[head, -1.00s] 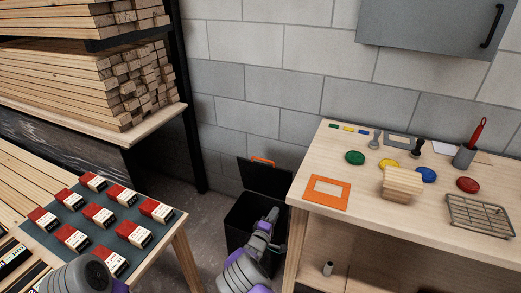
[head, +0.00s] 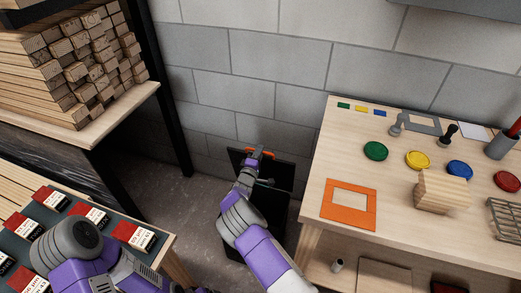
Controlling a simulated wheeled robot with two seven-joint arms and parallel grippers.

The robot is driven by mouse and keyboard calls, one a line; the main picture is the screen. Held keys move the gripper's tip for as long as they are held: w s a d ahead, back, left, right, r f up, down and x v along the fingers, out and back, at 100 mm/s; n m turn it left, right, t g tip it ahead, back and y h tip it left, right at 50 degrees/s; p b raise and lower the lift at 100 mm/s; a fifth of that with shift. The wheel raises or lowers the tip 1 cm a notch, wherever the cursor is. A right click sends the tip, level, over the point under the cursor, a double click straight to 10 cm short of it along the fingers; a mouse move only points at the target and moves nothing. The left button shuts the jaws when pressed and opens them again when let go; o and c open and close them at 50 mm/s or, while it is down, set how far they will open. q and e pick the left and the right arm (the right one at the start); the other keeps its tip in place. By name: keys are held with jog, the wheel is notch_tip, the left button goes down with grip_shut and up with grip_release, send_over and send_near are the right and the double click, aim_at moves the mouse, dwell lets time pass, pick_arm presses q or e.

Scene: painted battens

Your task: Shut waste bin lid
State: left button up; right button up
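The black waste bin (head: 270,208) stands on the floor between the two tables, partly hidden behind my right arm. Its dark lid (head: 281,175) is open, standing up at the back of the bin near the wall. An orange handle (head: 276,155) runs along the lid's top edge. My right gripper (head: 259,154) is at the left part of this edge, by the handle. It is too small to tell whether its fingers are apart or touch the handle. Of my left arm only links show at the lower left; its gripper is out of view.
A worktable (head: 315,215) with an orange frame (head: 349,204), coloured discs and a wooden block (head: 440,192) stands close right of the bin. At left are a table with red-and-white boxes (head: 88,215) and a rack of battens (head: 75,60). Some floor (head: 150,205) left of the bin is clear.

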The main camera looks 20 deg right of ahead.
jog(key=shift+b+x, duration=0.3)
jog(key=shift+x, duration=1.05)
grip_shut()
